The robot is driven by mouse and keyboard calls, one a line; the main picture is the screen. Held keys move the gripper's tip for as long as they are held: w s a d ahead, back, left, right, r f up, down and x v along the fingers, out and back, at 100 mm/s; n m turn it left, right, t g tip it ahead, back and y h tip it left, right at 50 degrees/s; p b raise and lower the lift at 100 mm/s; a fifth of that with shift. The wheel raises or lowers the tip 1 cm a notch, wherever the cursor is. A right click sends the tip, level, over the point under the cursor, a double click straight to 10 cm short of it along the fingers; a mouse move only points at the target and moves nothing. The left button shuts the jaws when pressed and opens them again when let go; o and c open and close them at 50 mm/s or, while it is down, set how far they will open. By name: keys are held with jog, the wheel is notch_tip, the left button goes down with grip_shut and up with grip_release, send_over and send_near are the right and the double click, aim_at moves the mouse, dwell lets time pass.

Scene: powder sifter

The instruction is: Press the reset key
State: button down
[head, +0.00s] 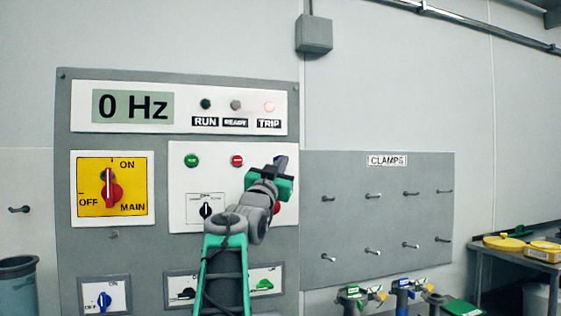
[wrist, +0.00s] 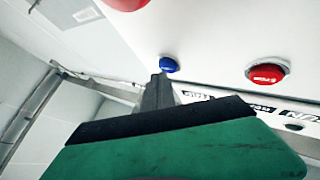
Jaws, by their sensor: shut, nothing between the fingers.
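A small round blue button (wrist: 169,64) sits on the white panel, just beyond my fingertips in the wrist view. Its label is not visible. In the head view it is mostly hidden behind my gripper (head: 281,160), which is at the right part of the control panel. My gripper (wrist: 158,80) is shut and empty, with its tips close to the blue button. I cannot tell whether they touch it.
A red button (wrist: 267,70) is beside the blue one, and a larger red knob (wrist: 127,3) is nearby. The display (head: 133,107) reads 0 Hz and the TRIP lamp (head: 269,106) glows red. The yellow main switch (head: 109,189) points to ON. A clamps board (head: 350,225) hangs at right.

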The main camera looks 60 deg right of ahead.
jog(key=shift+w+d+r, duration=0.1)
jog(key=shift+w+d, duration=0.15)
jog(key=shift+w, duration=0.05)
dwell(0.7)
jog(key=shift+s, duration=0.1)
jog(key=shift+s+a+b, duration=0.5)
jog(key=shift+a+b, duration=0.05)
jog(key=shift+b, duration=0.1)
jog(key=s+a+b, duration=0.3)
jog(key=b, duration=0.1)
jog(key=shift+s+a, duration=0.3)
